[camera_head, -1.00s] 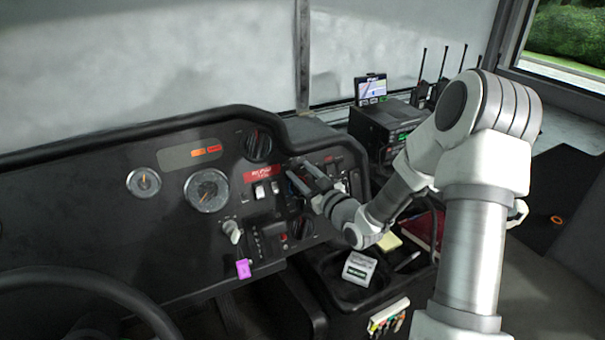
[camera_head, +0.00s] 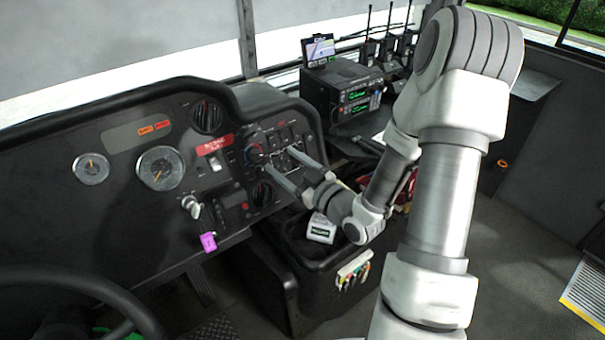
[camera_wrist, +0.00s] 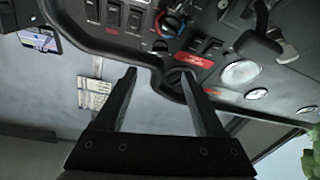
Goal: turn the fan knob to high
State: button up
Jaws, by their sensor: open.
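A control panel (camera_head: 225,180) sits on the dashboard. It has a knob with red and blue marks (camera_head: 255,153), also in the wrist view (camera_wrist: 170,24), and a dark knob (camera_head: 262,193) lower down. I cannot read the labels, so I cannot tell which knob is the fan knob or its setting. My gripper (camera_head: 279,160) is open, its two fingers spread before the right part of the panel, close to the red-and-blue knob. In the wrist view the fingers (camera_wrist: 158,72) are apart with nothing between them; contact with the panel is not visible.
The steering wheel (camera_head: 75,290) is at lower left. A key with a purple tag (camera_head: 208,241) hangs from the panel. A console tray (camera_head: 290,232) with a white device (camera_head: 321,229) lies below my gripper.

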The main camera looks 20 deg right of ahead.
jog(key=p+v, duration=0.2)
jog(key=v, duration=0.4)
jog(key=shift+p, duration=0.3)
